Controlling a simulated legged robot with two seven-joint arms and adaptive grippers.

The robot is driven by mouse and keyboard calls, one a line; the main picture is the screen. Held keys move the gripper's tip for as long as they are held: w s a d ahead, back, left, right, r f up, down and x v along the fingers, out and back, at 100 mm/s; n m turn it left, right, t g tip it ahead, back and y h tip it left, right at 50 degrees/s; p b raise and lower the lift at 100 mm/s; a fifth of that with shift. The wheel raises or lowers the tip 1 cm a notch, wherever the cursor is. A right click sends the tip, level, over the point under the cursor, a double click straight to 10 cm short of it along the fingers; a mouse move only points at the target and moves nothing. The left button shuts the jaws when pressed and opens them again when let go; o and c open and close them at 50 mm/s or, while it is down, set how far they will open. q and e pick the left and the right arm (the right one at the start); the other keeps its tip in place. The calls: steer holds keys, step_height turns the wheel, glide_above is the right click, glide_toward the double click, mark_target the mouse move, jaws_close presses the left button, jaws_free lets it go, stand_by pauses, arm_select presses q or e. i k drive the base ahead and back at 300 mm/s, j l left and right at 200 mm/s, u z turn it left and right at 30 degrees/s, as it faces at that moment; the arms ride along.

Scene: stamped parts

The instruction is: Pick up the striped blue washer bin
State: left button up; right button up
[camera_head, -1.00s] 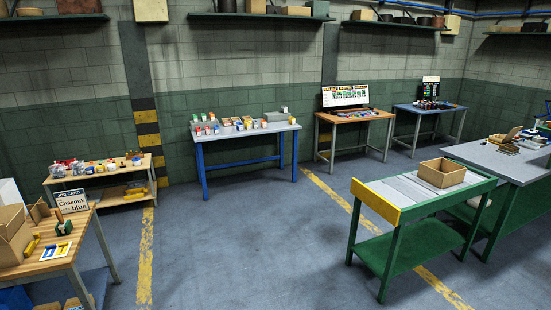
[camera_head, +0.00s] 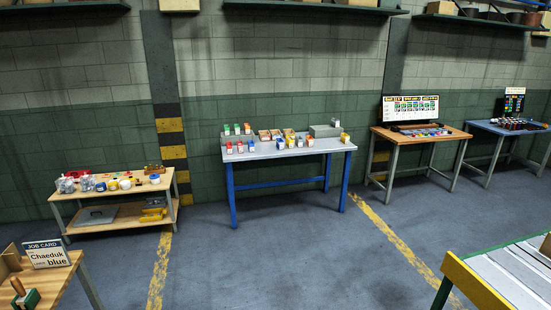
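Several small bins with coloured fronts (camera_head: 240,147) stand on the grey-topped, blue-legged table (camera_head: 345,146) against the back wall. Neither of my grippers is in view.
A wooden two-shelf table (camera_head: 70,210) with bags and tape rolls stands left of the blue-legged table. A wooden bench with a board (camera_head: 410,109) stands to its right. The floor between is clear.

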mark_target(280, 144)
steer(key=i, duration=2.25)
steer(key=i+j, duration=0.1)
steer(key=i, duration=2.15)
steer(key=l+z, duration=0.05)
steer(key=l, duration=0.05)
